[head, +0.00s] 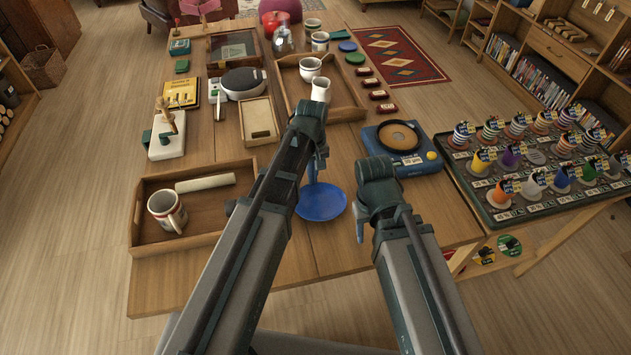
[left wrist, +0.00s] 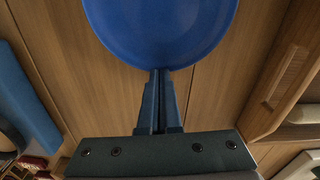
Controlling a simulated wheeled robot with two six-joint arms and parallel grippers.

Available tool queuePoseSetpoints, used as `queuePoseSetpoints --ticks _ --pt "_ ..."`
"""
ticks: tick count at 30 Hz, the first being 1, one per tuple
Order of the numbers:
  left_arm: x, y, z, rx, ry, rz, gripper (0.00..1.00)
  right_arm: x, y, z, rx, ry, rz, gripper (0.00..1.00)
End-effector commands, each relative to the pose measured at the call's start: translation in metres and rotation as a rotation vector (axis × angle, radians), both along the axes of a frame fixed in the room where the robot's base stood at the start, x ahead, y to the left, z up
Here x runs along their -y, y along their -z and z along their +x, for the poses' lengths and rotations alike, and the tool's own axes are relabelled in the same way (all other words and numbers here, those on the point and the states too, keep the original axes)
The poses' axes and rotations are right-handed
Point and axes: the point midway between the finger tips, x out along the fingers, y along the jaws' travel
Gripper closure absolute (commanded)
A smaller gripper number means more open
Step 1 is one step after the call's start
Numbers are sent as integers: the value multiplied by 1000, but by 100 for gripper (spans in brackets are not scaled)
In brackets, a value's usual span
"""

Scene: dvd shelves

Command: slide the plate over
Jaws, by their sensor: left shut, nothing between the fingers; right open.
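The blue plate (head: 322,206) lies on the wooden table near its front edge, between my two arms; my left arm hides part of its left side. In the left wrist view the plate (left wrist: 160,25) fills the top middle. My left gripper (head: 312,178) points down at the far part of the plate, shut and empty. In the left wrist view its closed fingertips (left wrist: 160,72) meet the plate's rim; I cannot tell whether they touch it. My right gripper (head: 360,232) is open and empty, to the right of the plate and apart from it; its arm hides most of it.
A wooden tray (head: 143,222) with a mug (head: 167,210) stands to the left. A blue device with a round top (head: 428,163) is at the right. A tray with a white jug (head: 320,90) lies behind. Bare table surrounds the plate's front and right.

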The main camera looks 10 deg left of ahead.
Motion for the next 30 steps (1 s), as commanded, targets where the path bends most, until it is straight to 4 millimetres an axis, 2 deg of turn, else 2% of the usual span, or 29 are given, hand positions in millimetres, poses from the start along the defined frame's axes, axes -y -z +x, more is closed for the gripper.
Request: queuePoseSetpoints --ticks 1,3,7,17,24,30 --pt "-6 0 16 1 -3 0 100 0 0 0 0 0 0 50" --pt "-15 0 31 1 -4 0 100 0 0 0 0 0 0 50" --pt "-26 0 50 1 -2 0 100 0 0 0 0 0 0 50" --pt "-28 0 50 1 0 0 100 0 0 0 0 0 0 50" --pt "-28 -16 49 1 0 0 100 0 -16 0 0 0 0 50" --pt "-28 -15 49 0 0 0 100 0 -15 0 0 0 0 50"
